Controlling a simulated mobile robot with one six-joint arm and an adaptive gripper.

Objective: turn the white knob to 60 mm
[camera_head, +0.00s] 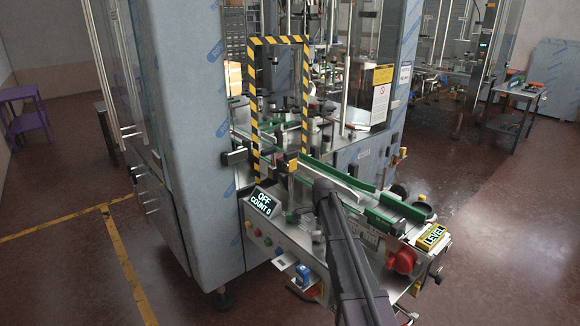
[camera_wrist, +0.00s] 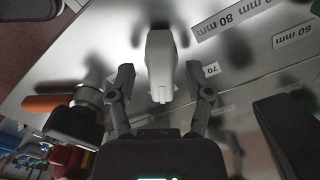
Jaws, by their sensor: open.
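The white knob (camera_wrist: 160,62) shows in the wrist view as an elongated pale piece on a grey metal plate, its narrow notched end toward my gripper. My gripper (camera_wrist: 159,78) is open, with one finger at each side of the knob and a visible gap on both sides. A "60 mm" label (camera_wrist: 296,34) lies to the upper right, an "80 mm" label (camera_wrist: 240,12) nearer the top, and a small "70" label (camera_wrist: 211,69) just right of the right finger. In the head view my gripper (camera_head: 324,187) is over the machine deck; I cannot make out the knob there.
An orange-ended metal part (camera_wrist: 48,102) stands left of my gripper in the wrist view. The head view shows green-edged rails (camera_head: 345,180), a yellow-black striped frame (camera_head: 254,110), an "OFF COUNT 0" display (camera_head: 262,202), a red knob (camera_head: 403,261) and a "LEVEL" sign (camera_head: 433,237).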

